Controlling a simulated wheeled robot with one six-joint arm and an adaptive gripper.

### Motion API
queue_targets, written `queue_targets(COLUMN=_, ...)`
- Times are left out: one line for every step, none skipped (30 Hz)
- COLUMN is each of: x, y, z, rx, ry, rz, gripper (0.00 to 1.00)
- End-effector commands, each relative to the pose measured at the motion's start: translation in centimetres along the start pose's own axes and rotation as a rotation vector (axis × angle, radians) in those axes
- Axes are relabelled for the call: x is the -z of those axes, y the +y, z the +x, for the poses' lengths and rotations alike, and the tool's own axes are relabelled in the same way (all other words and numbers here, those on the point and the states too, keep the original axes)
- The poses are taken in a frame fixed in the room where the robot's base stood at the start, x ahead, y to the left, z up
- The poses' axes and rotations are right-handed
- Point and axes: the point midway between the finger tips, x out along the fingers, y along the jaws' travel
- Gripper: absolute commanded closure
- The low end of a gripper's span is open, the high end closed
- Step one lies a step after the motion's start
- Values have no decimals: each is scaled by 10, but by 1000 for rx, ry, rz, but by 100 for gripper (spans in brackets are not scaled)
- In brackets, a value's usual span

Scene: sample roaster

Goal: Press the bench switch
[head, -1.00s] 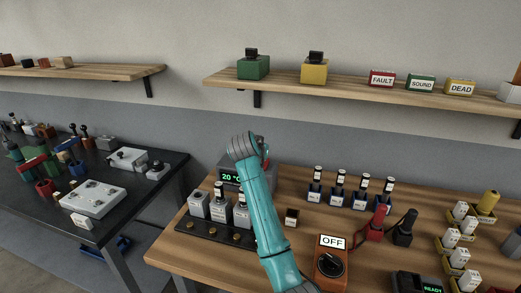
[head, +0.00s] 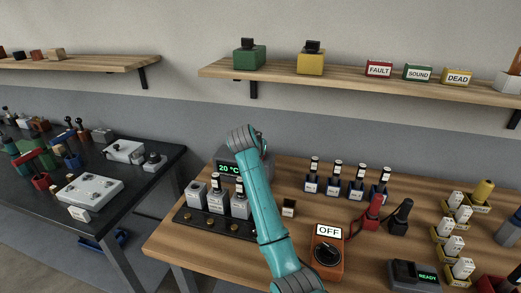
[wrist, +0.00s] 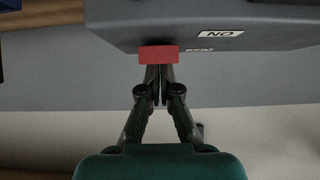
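In the wrist view a red block-like switch (wrist: 158,54) sits on the edge of a dark grey housing (wrist: 110,22), beside a white label (wrist: 206,34) that reads ON upside down. My gripper (wrist: 159,70) is shut and empty, its fingertips at the red piece's lower edge; I cannot tell whether they touch it. In the head view my teal arm reaches to a grey unit (head: 224,158) with a green 20 °C display; my fingers are hidden there. An orange box (head: 322,265) with a black knob and an OFF sign (head: 328,231) stands at the front of the bench.
Grey canisters on a black rack (head: 186,215) stand left of my arm. Dark bottles (head: 335,182), red and black handles (head: 369,213) and a READY box (head: 415,272) are to the right. A shelf (head: 300,82) hangs above. A black table (head: 130,196) stands left.

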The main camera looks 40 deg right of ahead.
Motion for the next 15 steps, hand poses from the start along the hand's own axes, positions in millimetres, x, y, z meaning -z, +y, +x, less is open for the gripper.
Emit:
queue_targets(x=-2, y=0, z=0, rx=0, ry=-3, rz=-1, gripper=100)
queue_targets(x=-2, y=0, z=0, rx=0, ry=-3, rz=-1, gripper=100)
queue_targets(x=-2, y=0, z=0, rx=0, ry=-3, rz=-2, gripper=100)
queue_targets(x=-3, y=0, z=0, rx=0, ry=-3, rz=-2, gripper=100)
queue_targets(x=-4, y=-1, z=-1, rx=0, ry=-3, rz=-2, gripper=100)
queue_targets(x=-5, y=-1, z=-1, rx=0, ry=-4, rz=-2, gripper=100)
queue_targets(x=-6, y=-1, z=-2, rx=0, ry=-4, rz=-2, gripper=100)
queue_targets(x=-7, y=-1, z=-3, rx=0, ry=-4, rz=-2, gripper=100)
queue_targets(x=-8, y=-1, z=-4, rx=0, ry=-5, rz=-3, gripper=100)
queue_targets(x=-9, y=-1, z=-5, rx=0, ry=-5, rz=-3, gripper=100)
queue_targets(x=-11, y=-1, z=-5, rx=0, ry=-6, rz=-3, gripper=100)
queue_targets(x=-12, y=-1, z=-6, rx=0, ry=-7, rz=-4, gripper=100)
queue_targets(x=-13, y=-1, z=-7, rx=0, ry=-7, rz=-4, gripper=100)
queue_targets(x=-14, y=-1, z=-8, rx=0, ry=-7, rz=-4, gripper=100)
queue_targets(x=-15, y=-1, z=-9, rx=0, ry=-7, rz=-4, gripper=100)
